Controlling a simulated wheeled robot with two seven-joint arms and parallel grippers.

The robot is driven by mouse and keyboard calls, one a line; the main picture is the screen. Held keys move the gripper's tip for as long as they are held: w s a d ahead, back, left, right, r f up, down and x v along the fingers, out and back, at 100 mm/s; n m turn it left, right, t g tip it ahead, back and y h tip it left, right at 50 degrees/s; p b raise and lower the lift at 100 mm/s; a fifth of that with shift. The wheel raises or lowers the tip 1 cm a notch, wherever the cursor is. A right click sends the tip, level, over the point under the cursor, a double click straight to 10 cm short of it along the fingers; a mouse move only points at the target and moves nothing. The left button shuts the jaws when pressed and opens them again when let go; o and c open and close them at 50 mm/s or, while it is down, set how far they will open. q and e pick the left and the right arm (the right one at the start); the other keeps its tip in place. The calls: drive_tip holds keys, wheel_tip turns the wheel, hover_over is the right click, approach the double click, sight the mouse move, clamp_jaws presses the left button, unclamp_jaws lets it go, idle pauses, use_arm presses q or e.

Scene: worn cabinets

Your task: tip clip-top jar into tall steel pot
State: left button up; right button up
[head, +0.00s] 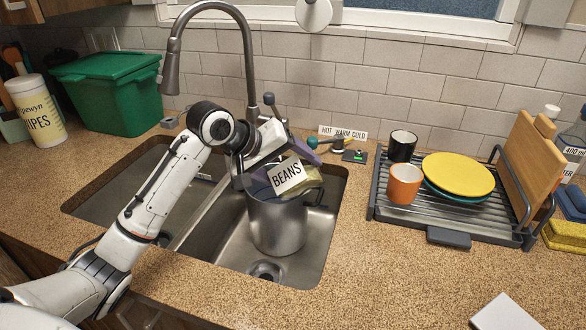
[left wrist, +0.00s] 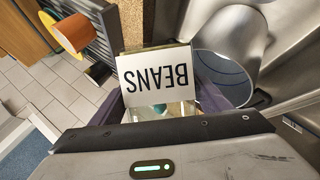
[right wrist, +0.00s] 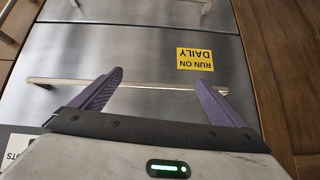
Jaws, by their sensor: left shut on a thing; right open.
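The clip-top jar (head: 288,178), labelled BEANS, is tilted over the mouth of the tall steel pot (head: 277,226). The pot stands upright in the right sink basin. My left gripper (head: 282,172) is shut on the jar, with its purple fingers on both sides of it. In the left wrist view the jar (left wrist: 160,85) lies between the fingers, its label upside down, and the pot (left wrist: 226,62) opens beside it. I cannot tell whether anything has left the jar. My right gripper (right wrist: 154,95) is open and empty, low before a steel appliance front.
A tall faucet (head: 245,60) arches behind my left arm. A dish rack (head: 445,205) with plates and cups stands right of the sink. A green bin (head: 108,92) and a wipes tub (head: 36,110) stand left. The front right counter is mostly clear.

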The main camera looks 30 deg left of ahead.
use_arm(q)
drive_tip(key=shift+r, duration=0.1)
drive_tip(key=shift+h, duration=0.5)
drive_tip(key=shift+n, duration=0.3)
drive_tip(key=shift+f+g+h, duration=0.2)
drive_tip(key=shift+g+h, duration=0.2)
drive_tip(key=shift+f+n+g+h, duration=0.2)
drive_tip(key=shift+n+g+h, duration=0.1)
drive_tip(key=shift+n+h, duration=0.1)
drive_tip(key=shift+a, duration=0.1)
drive_tip(key=shift+w+a+f+h, duration=0.1)
drive_tip(key=shift+w+f+h, duration=0.1)
drive_tip(key=shift+h, duration=0.1)
